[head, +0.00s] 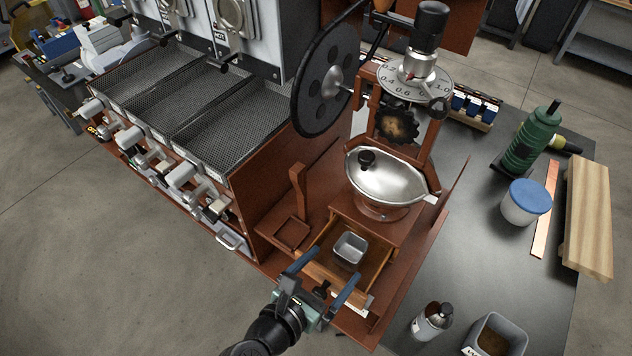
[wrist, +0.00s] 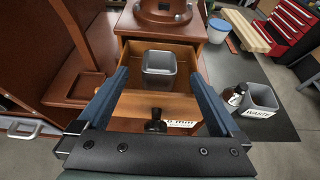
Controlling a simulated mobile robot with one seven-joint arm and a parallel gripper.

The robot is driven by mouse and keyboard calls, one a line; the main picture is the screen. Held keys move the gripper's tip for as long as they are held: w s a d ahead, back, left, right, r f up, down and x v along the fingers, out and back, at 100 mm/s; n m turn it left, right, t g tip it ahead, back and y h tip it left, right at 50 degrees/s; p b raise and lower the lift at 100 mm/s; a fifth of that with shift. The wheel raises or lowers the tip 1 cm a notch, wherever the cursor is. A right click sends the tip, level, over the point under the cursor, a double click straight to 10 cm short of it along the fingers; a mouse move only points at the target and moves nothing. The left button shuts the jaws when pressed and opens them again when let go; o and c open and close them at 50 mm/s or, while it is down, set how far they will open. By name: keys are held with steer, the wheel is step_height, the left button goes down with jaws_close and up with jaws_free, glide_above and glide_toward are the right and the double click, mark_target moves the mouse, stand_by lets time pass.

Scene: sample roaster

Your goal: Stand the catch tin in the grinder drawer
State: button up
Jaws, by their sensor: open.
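The catch tin (head: 350,247) is a small square grey metal tin. It stands upright inside the open grinder drawer (head: 375,271), towards the back, and it also shows in the wrist view (wrist: 159,70). The wooden drawer (wrist: 183,107) is pulled out from under the grinder, with a dark knob (wrist: 155,121) on its front. My gripper (head: 326,268) is open and empty, its blue fingers apart at the drawer's front. In the wrist view, my gripper (wrist: 162,78) has its fingers spread either side of the tin's line, with the tin beyond and not held.
The grinder (head: 384,178) with its silver hopper rises behind the drawer. A wooden stand (head: 292,229) is left of the drawer. A brown bottle (head: 432,321) and a waste bin (head: 497,337) stand at right.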

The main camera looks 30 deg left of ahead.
steer(key=v, duration=0.5)
steer(key=w+r+n+t, duration=0.3)
steer(key=w+r+t, duration=0.1)
steer(key=r, duration=0.7)
steer(key=w+r+n+t, duration=0.2)
steer(key=w+r+t, duration=0.25)
steer(key=r, duration=0.65)
step_height(320, 180, up, 21)
steer(key=d+n+t+y, duration=0.1)
steer(key=n+t+y, duration=0.45)
steer(key=n, duration=1.05)
steer(key=s+d+r+n+h, duration=0.3)
steer(key=d+r+n+h, duration=0.2)
steer(key=d+r+n, duration=0.8)
step_height(320, 180, up, 3)
steer(key=shift+d+n, duration=0.25)
steer(key=shift+n, duration=0.95)
